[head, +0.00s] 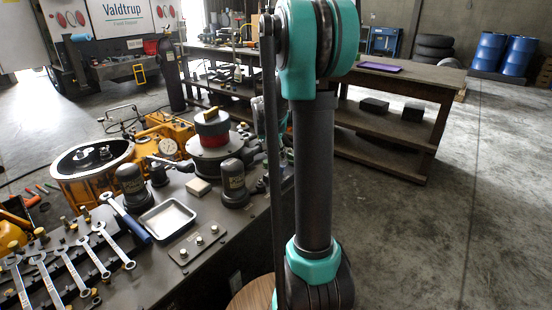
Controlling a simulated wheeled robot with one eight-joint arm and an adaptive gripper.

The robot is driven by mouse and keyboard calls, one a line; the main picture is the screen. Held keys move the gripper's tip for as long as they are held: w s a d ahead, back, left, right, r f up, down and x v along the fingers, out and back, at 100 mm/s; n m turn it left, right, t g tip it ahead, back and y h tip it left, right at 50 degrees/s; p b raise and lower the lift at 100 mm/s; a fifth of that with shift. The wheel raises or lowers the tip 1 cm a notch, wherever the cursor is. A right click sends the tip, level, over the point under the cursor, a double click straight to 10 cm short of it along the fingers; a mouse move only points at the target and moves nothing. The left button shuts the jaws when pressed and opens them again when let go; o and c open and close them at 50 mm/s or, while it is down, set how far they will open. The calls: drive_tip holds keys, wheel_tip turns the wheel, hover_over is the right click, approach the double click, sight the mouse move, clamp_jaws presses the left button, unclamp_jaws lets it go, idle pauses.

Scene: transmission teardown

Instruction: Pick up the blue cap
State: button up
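I cannot make out a blue cap for certain in the head view. A small light-blue rounded thing (81,37) shows at the upper left in front of the truck's rear, too small to name. A blue bar-like piece (132,224) lies among the wrenches on the dark workbench, left of a shallow metal tray (168,220). My grey and teal arm stands across the middle of the view and hides part of the bench and floor behind it. My gripper is out of view.
A wooden table (410,80) stands behind. Blue drums (490,52) and tyres (433,47) stand at the back right. The right floor is clear.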

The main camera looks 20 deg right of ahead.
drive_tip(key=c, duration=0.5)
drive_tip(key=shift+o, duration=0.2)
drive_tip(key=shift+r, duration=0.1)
